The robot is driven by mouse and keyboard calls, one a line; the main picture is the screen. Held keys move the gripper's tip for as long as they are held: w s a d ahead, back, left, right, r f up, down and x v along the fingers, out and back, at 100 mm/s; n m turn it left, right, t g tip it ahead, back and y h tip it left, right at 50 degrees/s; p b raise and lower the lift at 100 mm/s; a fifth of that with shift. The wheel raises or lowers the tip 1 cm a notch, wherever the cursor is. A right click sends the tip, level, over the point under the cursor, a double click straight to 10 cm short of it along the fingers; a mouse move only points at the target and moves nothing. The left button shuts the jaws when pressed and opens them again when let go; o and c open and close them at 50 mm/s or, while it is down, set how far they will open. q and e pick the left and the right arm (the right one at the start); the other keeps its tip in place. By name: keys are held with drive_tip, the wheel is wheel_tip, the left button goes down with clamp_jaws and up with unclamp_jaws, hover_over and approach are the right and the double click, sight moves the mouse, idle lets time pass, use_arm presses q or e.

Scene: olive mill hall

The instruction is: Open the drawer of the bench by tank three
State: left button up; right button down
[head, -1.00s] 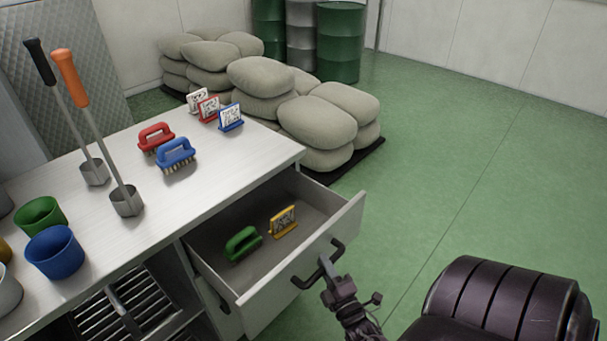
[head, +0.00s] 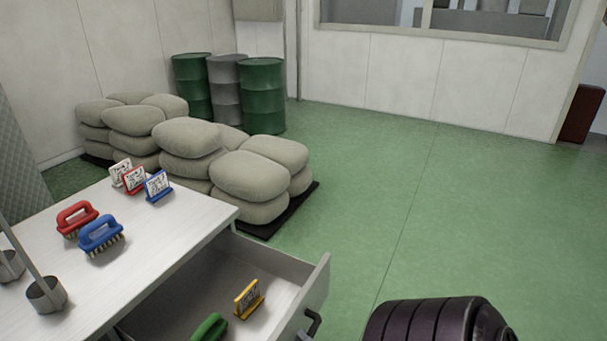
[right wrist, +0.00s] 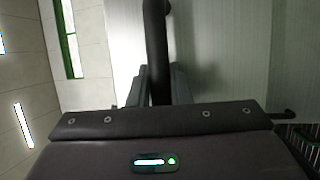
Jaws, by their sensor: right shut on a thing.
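The white bench (head: 165,225) stands at lower left in the head view, and its drawer (head: 318,285) is pulled out. Inside the drawer lie a green brush (head: 210,328) and a yellow sign (head: 248,298). The dark drawer handle (head: 314,323) shows at the bottom edge, partly cut off. In the right wrist view my right gripper (right wrist: 157,86) is shut on the handle (right wrist: 155,40), with a finger on each side of the bar. The pale drawer front (right wrist: 225,60) is behind it. My left gripper is not in view.
A red brush (head: 76,218), a blue brush (head: 101,235) and three small signs (head: 135,180) stand on the bench top. Sacks (head: 255,175) on a dark pallet lie beyond, with drums (head: 263,95) behind. The green floor (head: 440,210) to the right is clear.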

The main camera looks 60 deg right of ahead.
drive_tip(key=c, duration=1.6)
unclamp_jaws()
drive_tip(key=b+v, duration=0.2)
drive_tip(key=v, duration=0.6)
drive_tip(key=shift+w, duration=0.1)
